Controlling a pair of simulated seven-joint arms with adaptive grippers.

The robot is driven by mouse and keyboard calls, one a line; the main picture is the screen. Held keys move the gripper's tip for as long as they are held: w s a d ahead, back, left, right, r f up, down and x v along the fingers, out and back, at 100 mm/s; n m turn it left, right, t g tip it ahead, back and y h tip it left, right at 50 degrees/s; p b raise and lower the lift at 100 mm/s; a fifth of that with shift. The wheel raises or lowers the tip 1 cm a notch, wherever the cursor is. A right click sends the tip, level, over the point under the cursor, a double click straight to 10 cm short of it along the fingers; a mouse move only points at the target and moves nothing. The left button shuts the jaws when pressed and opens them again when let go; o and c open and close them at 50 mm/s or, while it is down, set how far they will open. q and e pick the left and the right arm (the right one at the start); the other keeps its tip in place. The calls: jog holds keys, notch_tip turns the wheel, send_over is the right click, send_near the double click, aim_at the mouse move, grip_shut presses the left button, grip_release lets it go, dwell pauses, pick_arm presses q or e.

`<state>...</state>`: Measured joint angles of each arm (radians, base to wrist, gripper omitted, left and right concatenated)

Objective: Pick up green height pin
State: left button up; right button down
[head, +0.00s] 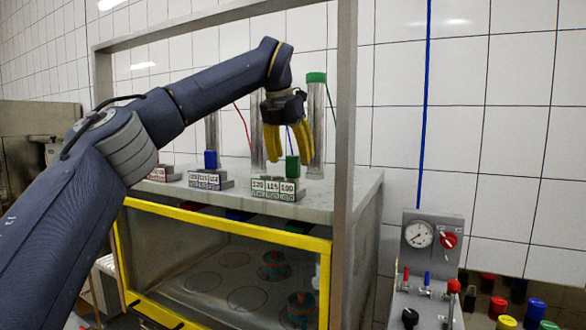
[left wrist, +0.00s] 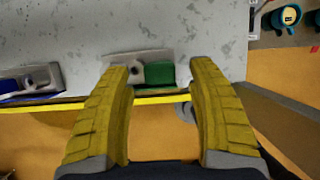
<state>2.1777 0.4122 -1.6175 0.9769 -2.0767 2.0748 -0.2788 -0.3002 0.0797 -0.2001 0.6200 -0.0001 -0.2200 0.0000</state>
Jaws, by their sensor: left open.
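The green height pin (head: 292,168) stands upright at the right end of a small metal block (head: 278,189) labelled 120, 115, 100, on the grey top of the press cabinet. In the left wrist view the pin (left wrist: 160,74) shows from above as a green shape beside a hole in the block (left wrist: 134,67). My left gripper (head: 289,157) has yellow fingers, pointing down over the block. It is open and empty. In the left wrist view the green pin appears between the fingertips (left wrist: 158,66); I cannot tell the exact height gap. My right gripper is not in view.
A blue pin (head: 211,159) stands on a similar block to the left, with a red-marked block (head: 164,174) beyond. A green-capped metal cylinder (head: 317,120) rises close behind the gripper. A grey frame post (head: 345,120) stands right. A gauge panel (head: 432,250) is lower right.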

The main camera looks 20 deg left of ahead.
aim_at(293, 172)
pick_arm(q)
jog(key=shift+x, duration=1.3)
jog(key=shift+c, duration=0.5)
grip_shut()
